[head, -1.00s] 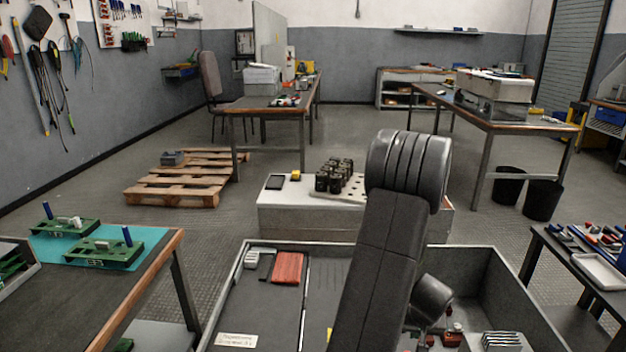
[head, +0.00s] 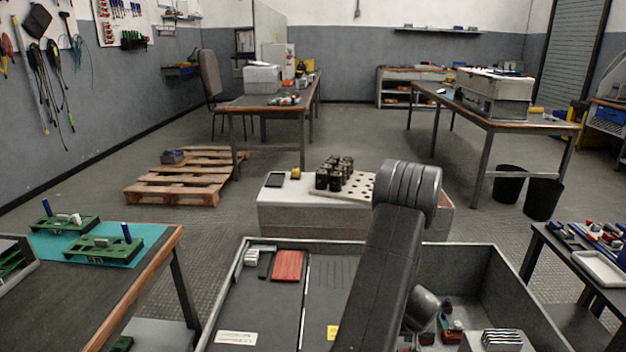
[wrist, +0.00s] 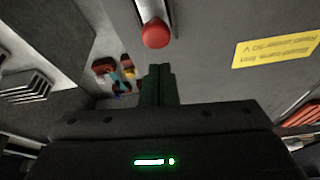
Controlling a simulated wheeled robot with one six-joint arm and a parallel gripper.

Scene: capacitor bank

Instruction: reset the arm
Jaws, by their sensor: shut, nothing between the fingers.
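My arm rises in the middle of the head view, over the large grey open-topped bin in front of me. My gripper itself is hidden in the head view. In the wrist view my gripper (wrist: 158,85) shows its two dark fingers together, with nothing between them. A round red knob (wrist: 155,34) on a pale stem lies just beyond the fingertips, apart from them as far as I can tell.
Around me are the bin rim (head: 480,262), a left bench (head: 85,290) with green boards (head: 103,249), and a right bench (head: 560,255) with tools. Beyond the bin stands a grey box (head: 285,210) with black capacitors (head: 334,173). A pallet (head: 185,178) lies at back left.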

